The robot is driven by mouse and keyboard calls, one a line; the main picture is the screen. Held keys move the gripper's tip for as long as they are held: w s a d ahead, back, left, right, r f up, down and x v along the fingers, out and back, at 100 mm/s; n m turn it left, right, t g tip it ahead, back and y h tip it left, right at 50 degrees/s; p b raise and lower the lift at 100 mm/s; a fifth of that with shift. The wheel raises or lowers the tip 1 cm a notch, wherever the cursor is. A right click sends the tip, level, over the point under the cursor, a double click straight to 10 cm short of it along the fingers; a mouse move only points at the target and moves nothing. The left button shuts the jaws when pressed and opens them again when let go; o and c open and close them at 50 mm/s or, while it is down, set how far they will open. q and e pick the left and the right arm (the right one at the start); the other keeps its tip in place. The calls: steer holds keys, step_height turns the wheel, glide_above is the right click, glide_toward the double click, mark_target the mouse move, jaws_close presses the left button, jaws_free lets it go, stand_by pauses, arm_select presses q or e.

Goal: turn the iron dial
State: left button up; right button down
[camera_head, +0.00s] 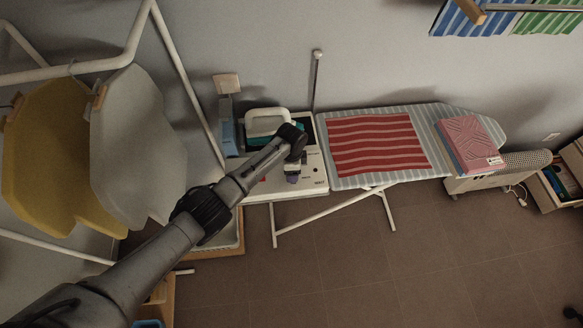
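The iron (266,121), with a white handle and a teal part, rests in a dark recess on a white station (315,172) left of the ironing board. My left arm reaches in from the lower left and crosses the station's front. My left gripper (292,177) points down over the front panel; its fingers are too small to tell open from shut. A small dark purple part shows at its tip, and I cannot tell whether this is the dial. Small markings and a red spot show on the panel, partly hidden by my arm.
The striped ironing board (379,117) carries a red striped cloth (376,145) and a folded pink item (467,143). A rack with yellow (45,160) and grey garments (135,140) stands left. A thin pole (315,80) rises behind the station. Brown floor in front is mostly clear.

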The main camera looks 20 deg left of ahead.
arm_select(q)
step_height(320, 180, up, 14)
steer(key=p, duration=0.1)
steer(key=shift+w+a, duration=0.15)
steer(key=shift+w, duration=0.2)
steer(key=shift+f, duration=0.15)
stand_by(0.5)
